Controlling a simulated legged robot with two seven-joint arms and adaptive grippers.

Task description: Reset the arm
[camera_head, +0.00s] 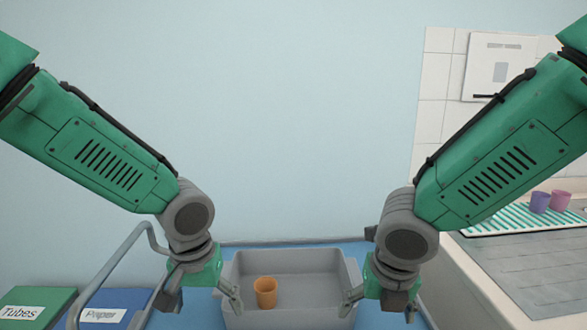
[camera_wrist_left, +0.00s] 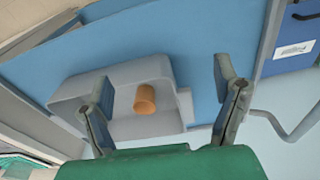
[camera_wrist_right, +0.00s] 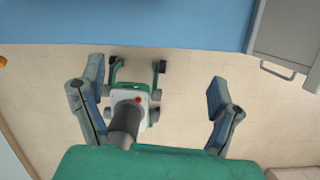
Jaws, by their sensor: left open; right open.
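My left gripper (camera_head: 233,299) hangs at the left side of the grey tray, and its fingers are apart with nothing between them. In the left wrist view its two fingers (camera_wrist_left: 165,105) spread wide, with the tray showing beyond them. My right gripper (camera_head: 348,301) hangs at the right side of the tray, open and empty. In the right wrist view its fingers (camera_wrist_right: 152,105) are apart, with the floor and my base beyond. Both arms reach down from the upper corners, roughly mirrored.
An orange cup (camera_head: 266,292) stands inside the grey tray (camera_head: 325,262) on a blue surface. A purple cup (camera_head: 540,202) and a pink cup (camera_head: 561,200) are on a striped mat (camera_head: 497,219) at right.

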